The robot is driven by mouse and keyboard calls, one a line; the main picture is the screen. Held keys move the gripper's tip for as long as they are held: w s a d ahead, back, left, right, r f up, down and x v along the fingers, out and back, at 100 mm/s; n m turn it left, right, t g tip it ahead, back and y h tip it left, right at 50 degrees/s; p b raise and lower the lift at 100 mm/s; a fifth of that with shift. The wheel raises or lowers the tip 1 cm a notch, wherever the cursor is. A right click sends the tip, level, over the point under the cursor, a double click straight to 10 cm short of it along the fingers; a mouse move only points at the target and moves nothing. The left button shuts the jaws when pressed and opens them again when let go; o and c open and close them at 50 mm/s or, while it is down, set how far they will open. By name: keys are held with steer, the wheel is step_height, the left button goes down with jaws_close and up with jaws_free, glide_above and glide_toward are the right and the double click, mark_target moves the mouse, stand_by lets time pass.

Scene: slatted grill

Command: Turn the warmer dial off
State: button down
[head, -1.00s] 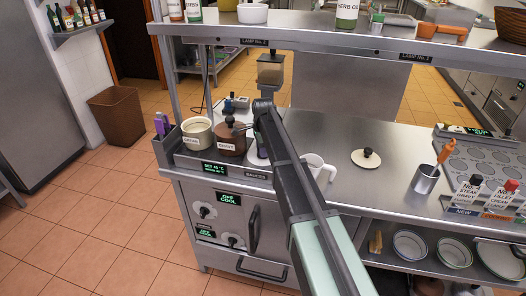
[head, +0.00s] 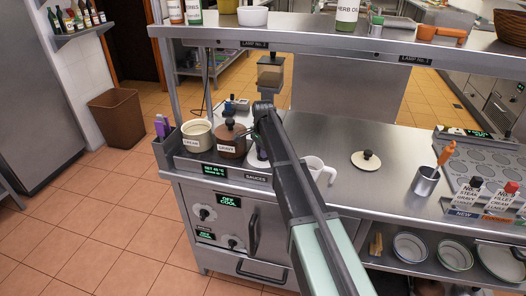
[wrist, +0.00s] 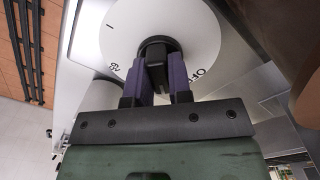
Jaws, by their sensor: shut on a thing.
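In the wrist view, a white round dial plate (wrist: 165,22) with dark markings fills the top centre, with a black knob (wrist: 156,50) at its middle. The knob's pointer cannot be made out. In the head view, my gripper (head: 261,148) reaches down beside the sauce warmer (head: 215,170), whose green display reads SET 85 °C. My arm mostly hides the dial there.
A cream pot (head: 198,137) and a brown lidded gravy pot (head: 232,142) stand in the warmer, left of my gripper. A white jug (head: 316,172) is just right of my arm. An upper shelf (head: 340,46) spans the counter behind. The counter farther right is partly clear around a round lid (head: 366,161).

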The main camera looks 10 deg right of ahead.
steer(key=n, duration=0.4)
steer(key=shift+n, duration=2.3)
steer(key=c, duration=1)
jaws_free()
steer(key=shift+c, duration=0.2)
step_height(320, 180, up, 11)
steer(key=p, duration=1)
steer(key=shift+f+p, duration=0.15)
steer(key=shift+p, duration=0.2)
steer(key=s+a+f+n+b, duration=0.2)
steer(key=s+f+n+b, duration=0.1)
steer(key=s, duration=1.4)
steer(key=s+a+f+n+b, duration=0.2)
steer(key=s+f+b, duration=0.1)
steer(key=s, duration=1.4)
steer(key=shift+a+n, duration=0.15)
steer(key=shift+n, duration=0.25)
